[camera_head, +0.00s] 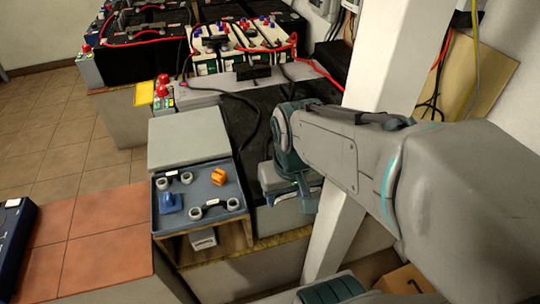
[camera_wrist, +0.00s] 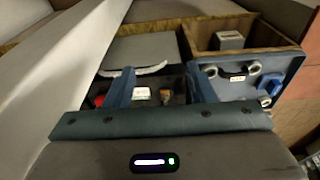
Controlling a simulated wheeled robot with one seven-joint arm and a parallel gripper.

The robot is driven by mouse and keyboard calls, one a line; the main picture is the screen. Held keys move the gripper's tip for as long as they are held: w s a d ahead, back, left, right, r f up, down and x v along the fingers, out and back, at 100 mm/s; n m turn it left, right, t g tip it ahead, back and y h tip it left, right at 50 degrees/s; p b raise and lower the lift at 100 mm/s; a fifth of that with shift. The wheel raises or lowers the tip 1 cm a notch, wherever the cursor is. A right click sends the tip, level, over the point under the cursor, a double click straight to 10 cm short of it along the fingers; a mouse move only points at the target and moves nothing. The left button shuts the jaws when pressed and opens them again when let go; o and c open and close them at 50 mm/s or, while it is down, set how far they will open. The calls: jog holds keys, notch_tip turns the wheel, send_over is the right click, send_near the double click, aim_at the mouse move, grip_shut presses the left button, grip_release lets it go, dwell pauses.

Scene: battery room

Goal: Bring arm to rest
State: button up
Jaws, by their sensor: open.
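My arm reaches in from the right in the head view, in front of a white post. My gripper (camera_head: 290,199) hangs at its end, just right of a blue panel (camera_head: 205,215). In the wrist view my gripper (camera_wrist: 163,88) shows two blue-grey fingers standing apart, with no object held between them.
The panel carries several grey rings, a blue piece (camera_head: 170,203) and an orange piece (camera_head: 218,177). A grey lid (camera_head: 188,138) lies behind it. The white post (camera_head: 385,75) stands close to my arm. Batteries (camera_head: 225,50) with cables fill the back. Tiled floor is open at left.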

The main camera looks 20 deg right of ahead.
dwell(0.3)
notch_tip(320, 180, up, 18)
jog(key=t+p, duration=0.1)
jog(key=p, duration=1.5)
jog(key=shift+a, duration=0.2)
jog(key=shift+f, duration=0.1)
